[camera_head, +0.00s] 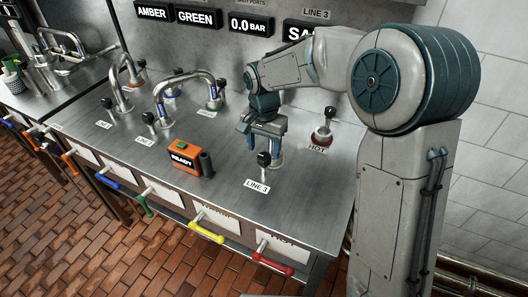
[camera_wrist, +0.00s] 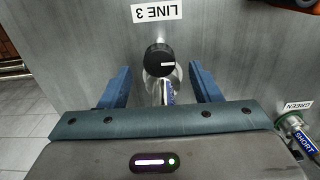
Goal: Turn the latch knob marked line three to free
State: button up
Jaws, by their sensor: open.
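The line three latch knob (camera_head: 264,158) is black and round, and stands on the steel bench behind the white LINE 3 label (camera_head: 256,185). In the wrist view the knob (camera_wrist: 160,60) shows a short white mark on its face, and the label (camera_wrist: 157,12) appears upside down above it. A metal fitting with a blue-and-white tag lies below the knob there. My gripper (camera_head: 262,146) points down at the knob. In the wrist view my gripper's blue fingers (camera_wrist: 160,73) are open, one on each side of the knob, with gaps visible. I cannot tell their exact height against it.
An orange READY box (camera_head: 185,155) stands left of the knob. A red-based HOT knob (camera_head: 323,132) is to the right. Bent pipes (camera_head: 183,82) with other knobs stand further left. A GREEN-labelled fitting (camera_wrist: 295,122) is at the wrist view's right. The bench front right is clear.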

aim_at(266, 159)
jog(key=shift+f, duration=1.45)
jog(key=c, duration=1)
